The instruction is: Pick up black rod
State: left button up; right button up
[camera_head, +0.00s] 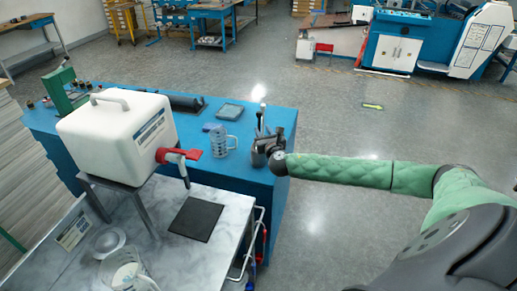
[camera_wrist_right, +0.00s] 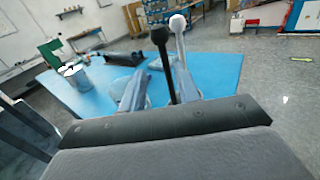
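The black rod (camera_wrist_right: 161,55) stands nearly upright with a round knob at its top. In the right wrist view it is beside a pale rod with a white knob (camera_wrist_right: 178,24). In the head view the dark rod tops rise from a metal holder (camera_head: 258,158) at the blue table's right edge. My right gripper (camera_head: 268,140) is at this holder and partly hides it. In the wrist view its two fingers (camera_wrist_right: 158,88) are apart, with the black rod showing between them. Contact with the rod cannot be told. My left gripper is not in view.
The blue table (camera_head: 240,172) also bears a glass mug (camera_head: 221,142), a grey tray (camera_head: 230,111) and a black roll (camera_head: 186,103). A white container with a red tap (camera_head: 118,138) stands left. A marble table (camera_head: 185,260) with a black mat (camera_head: 196,219) is in front.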

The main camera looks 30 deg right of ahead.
aim_at(259, 120)
jog(key=shift+b+x, duration=0.35)
jog(key=shift+x, duration=1.25)
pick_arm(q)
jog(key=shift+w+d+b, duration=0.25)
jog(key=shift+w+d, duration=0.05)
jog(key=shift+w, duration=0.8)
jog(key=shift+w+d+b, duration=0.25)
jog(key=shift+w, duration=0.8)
pick_arm(e)
jog(key=shift+d+x, duration=0.15)
jog(key=shift+x, duration=0.95)
jog(key=shift+d+x, duration=0.15)
jog(key=shift+x, duration=1)
jog(key=shift+s, duration=0.15)
jog(key=c, duration=0.6)
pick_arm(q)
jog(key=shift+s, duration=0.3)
pick_arm(e)
grip_shut()
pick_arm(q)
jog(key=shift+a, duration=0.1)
